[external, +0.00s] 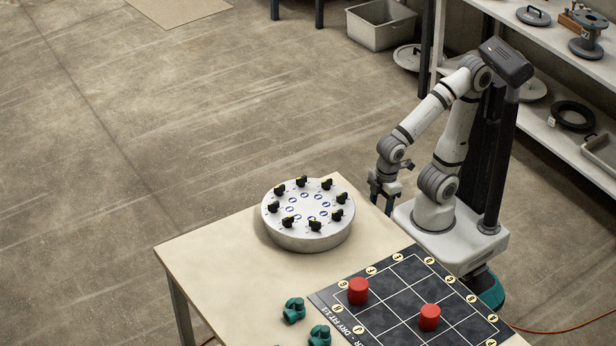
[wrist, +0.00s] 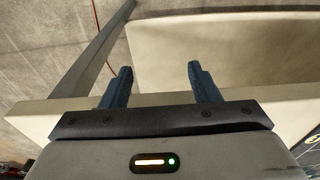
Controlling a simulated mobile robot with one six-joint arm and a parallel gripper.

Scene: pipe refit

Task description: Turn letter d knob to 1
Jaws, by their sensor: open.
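A round grey-white panel (external: 308,237) stands on the table, with a ring of several black knobs around its top and blue-and-white round labels inside the ring. The letters are too small to read, so I cannot tell which knob is d. My gripper (external: 382,203) hangs pointing down at the table's far edge, to the right of the panel and apart from it. In the wrist view my gripper (wrist: 157,88) shows two blue fingers spread wide with nothing between them. The knobs are not in the wrist view.
The beige table (external: 215,270) has bare room left of the panel. A black gridded mat (external: 385,310) carries two red cylinders (external: 358,291) (external: 429,317). Green fittings (external: 293,310) (external: 319,336) lie beside it. Shelves (external: 545,75) stand behind my arm.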

